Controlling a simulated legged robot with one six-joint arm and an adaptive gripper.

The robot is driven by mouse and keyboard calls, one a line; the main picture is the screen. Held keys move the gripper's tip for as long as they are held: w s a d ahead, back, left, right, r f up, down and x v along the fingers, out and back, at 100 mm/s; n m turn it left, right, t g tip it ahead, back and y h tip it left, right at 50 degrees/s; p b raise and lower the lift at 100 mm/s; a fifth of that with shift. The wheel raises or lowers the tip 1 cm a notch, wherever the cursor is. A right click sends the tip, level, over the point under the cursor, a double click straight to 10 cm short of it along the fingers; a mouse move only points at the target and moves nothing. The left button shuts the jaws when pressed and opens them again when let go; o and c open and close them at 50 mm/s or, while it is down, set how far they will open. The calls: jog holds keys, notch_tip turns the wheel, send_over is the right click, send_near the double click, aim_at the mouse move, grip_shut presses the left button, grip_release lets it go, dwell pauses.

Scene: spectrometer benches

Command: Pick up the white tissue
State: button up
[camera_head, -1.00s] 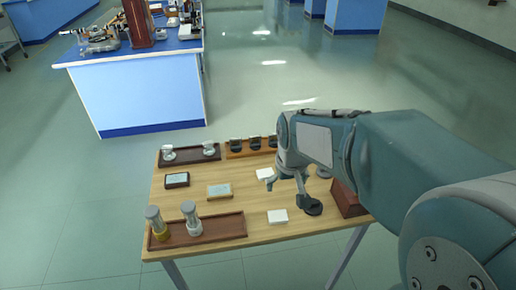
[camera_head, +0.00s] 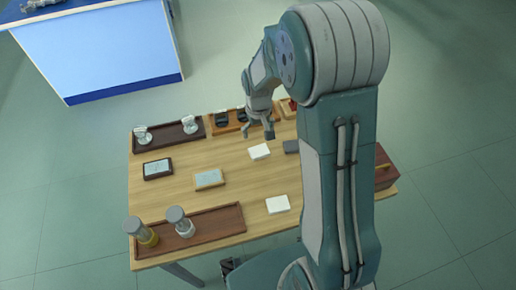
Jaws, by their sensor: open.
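Two small white flat pieces lie on the wooden table. One white piece (camera_head: 259,151) is near the table's middle, just below my gripper in the picture. The other white piece (camera_head: 277,204) is nearer the front edge. I cannot tell which of them is the tissue. My gripper (camera_head: 258,134) is open and empty, fingers pointing down, above the back part of the table. Its height above the table is hard to judge. My arm hides part of the table's right side.
A dark tray with two glass pieces (camera_head: 168,137), a rack of black items (camera_head: 226,128) and a red-brown box (camera_head: 384,172) edge the table. A front tray (camera_head: 221,222) holds two capped jars. Two framed boxes (camera_head: 158,169) (camera_head: 209,179) lie mid-left. A blue bench (camera_head: 100,62) stands behind.

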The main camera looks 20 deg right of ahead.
aim_at(258, 149)
notch_tip(258, 149, down, 2)
jog(key=shift+f, duration=0.15)
jog(key=shift+s+a+f, duration=0.1)
jog(key=shift+s+f, duration=0.05)
jog(key=shift+f, duration=1.25)
jog(key=shift+s+f, duration=0.15)
jog(key=shift+f, duration=1.2)
jog(key=c, duration=0.5)
